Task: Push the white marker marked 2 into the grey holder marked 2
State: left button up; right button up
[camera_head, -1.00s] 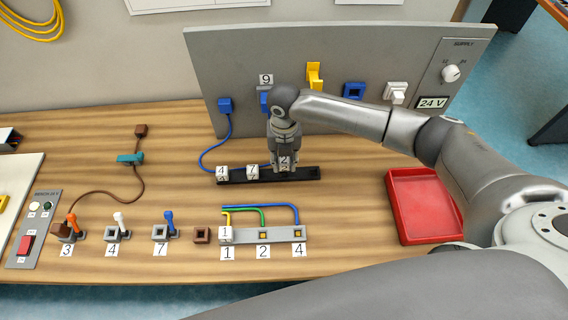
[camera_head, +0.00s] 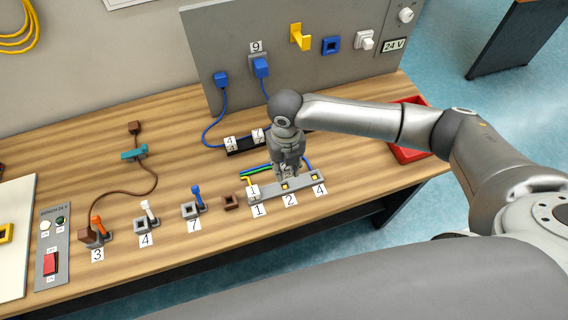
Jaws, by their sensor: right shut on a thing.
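My right gripper (camera_head: 287,174) is shut on the white marker marked 2 (camera_head: 285,168), which is mostly hidden by the fingers. It is just behind and above the grey holder marked 2 (camera_head: 285,187), whose orange-yellow opening shows in the grey strip with the label 2 in front. I cannot tell whether the marker touches the strip. My left gripper is not in view.
A white marker marked 1 (camera_head: 253,191) stands in the strip's left holder; the right holder marked 4 (camera_head: 315,178) is empty. The black rack (camera_head: 243,149) behind holds markers 4 and 7. A red tray (camera_head: 408,154) is partly hidden behind my arm.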

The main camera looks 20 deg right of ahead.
jog(key=shift+f+b, duration=0.65)
jog(key=shift+f, duration=0.3)
notch_tip(320, 180, down, 2)
jog(key=shift+a+f+b, duration=0.15)
jog(key=shift+b, duration=1.05)
jog(key=shift+f+b, duration=0.5)
jog(key=shift+f, duration=0.2)
jog(key=shift+f, duration=0.1)
jog(key=shift+f, duration=0.25)
